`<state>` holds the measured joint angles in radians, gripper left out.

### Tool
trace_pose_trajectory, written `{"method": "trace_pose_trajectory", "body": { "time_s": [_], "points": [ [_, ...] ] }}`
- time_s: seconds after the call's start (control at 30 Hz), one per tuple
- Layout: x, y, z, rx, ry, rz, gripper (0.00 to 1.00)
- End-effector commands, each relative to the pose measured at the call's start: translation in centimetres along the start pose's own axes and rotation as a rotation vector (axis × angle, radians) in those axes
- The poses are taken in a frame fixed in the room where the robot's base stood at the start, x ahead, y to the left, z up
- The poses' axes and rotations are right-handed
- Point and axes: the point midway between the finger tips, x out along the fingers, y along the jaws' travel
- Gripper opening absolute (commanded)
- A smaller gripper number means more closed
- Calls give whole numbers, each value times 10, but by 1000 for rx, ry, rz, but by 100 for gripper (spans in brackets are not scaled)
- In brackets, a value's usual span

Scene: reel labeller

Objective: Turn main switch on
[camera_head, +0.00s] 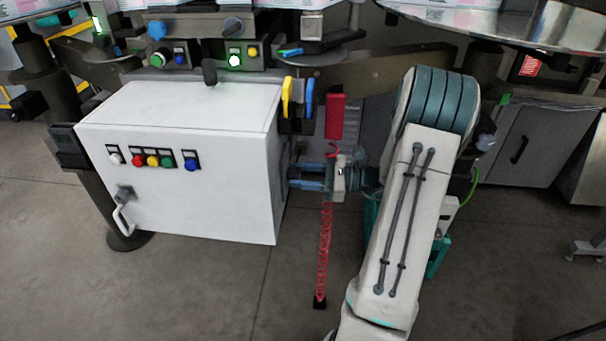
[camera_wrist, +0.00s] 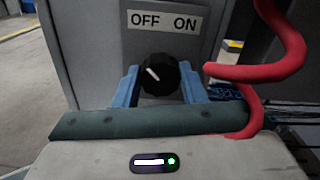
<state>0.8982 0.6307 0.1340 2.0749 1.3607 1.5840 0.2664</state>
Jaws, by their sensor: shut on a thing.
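The main switch (camera_wrist: 158,74) is a black round knob on the grey side of the cabinet, under a white label (camera_wrist: 164,21) reading OFF and ON. A white line on the knob tilts to the upper left, towards OFF. My gripper (camera_wrist: 159,84) has blue fingers on both sides of the knob and is shut on it. In the head view my gripper (camera_head: 302,177) reaches from the right to the cabinet's right side. The knob is hidden there by the cabinet and the fingers.
The white cabinet (camera_head: 185,195) has several coloured buttons (camera_head: 152,160) and a handle (camera_head: 122,215) on its front. A red coiled cable (camera_head: 323,250) hangs beside my gripper and crosses the right of the wrist view (camera_wrist: 270,62). Yellow (camera_head: 287,97) and blue (camera_head: 309,98) handles are above.

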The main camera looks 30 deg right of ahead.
Motion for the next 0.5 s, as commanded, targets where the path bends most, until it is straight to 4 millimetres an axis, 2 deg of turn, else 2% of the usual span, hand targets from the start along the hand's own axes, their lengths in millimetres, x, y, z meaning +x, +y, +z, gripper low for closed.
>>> {"method": "trace_pose_trajectory", "body": {
  "time_s": [0.27,0.5],
  "points": [
    [0,-1,6,132,0,1,15],
    [0,-1,8,340,1,1,15]
  ]
}}
